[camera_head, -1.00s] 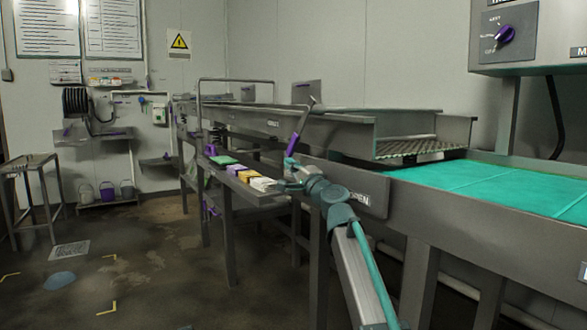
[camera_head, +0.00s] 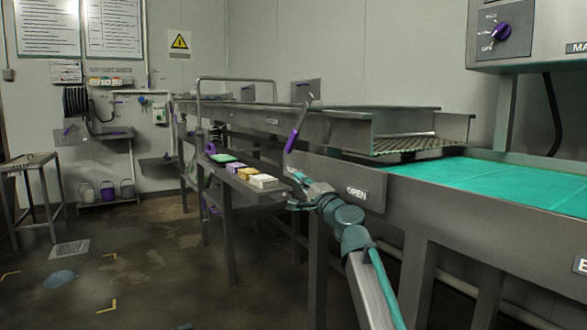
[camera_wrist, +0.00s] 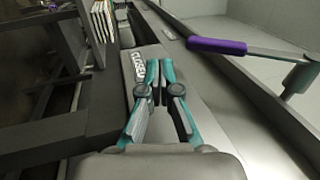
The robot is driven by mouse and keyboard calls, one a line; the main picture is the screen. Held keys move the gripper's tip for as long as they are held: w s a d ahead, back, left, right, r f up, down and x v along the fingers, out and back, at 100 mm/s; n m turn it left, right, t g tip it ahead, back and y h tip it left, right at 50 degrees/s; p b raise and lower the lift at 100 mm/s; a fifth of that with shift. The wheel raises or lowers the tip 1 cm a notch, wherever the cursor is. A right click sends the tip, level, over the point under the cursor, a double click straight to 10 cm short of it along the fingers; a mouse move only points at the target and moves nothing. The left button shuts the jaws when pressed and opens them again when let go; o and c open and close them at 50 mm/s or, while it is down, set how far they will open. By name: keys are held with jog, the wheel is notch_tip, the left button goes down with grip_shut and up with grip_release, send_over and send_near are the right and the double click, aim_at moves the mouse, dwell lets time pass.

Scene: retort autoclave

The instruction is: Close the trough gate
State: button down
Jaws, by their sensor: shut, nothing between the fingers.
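The trough gate's lever with a purple grip (camera_head: 293,140) stands tilted at the near end of the trough (camera_head: 330,126). In the wrist view the purple grip (camera_wrist: 217,46) lies to the upper right of my gripper, on a grey bar. My gripper (camera_head: 294,190) is low in front of the trough's side, below the lever and apart from it. The wrist view shows my gripper (camera_wrist: 160,64) with its teal fingertips together and empty, over the metal side beside a "CLOSED" label (camera_wrist: 138,68). The gate plate itself is not clearly visible.
An "OPEN" label (camera_head: 357,193) is on the side panel right of my gripper. A narrow shelf (camera_head: 262,197) with coloured blocks stands left of it. A teal conveyor belt (camera_head: 480,182) is at the right. The floor at the left is mostly free.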

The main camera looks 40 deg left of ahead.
jog(key=s+d+f, duration=0.1)
jog(key=d+f, duration=0.3)
jog(key=shift+s+d+p, duration=0.3)
jog(key=shift+s+p, duration=0.05)
jog(key=shift+p, duration=0.05)
jog(key=shift+r, duration=0.1)
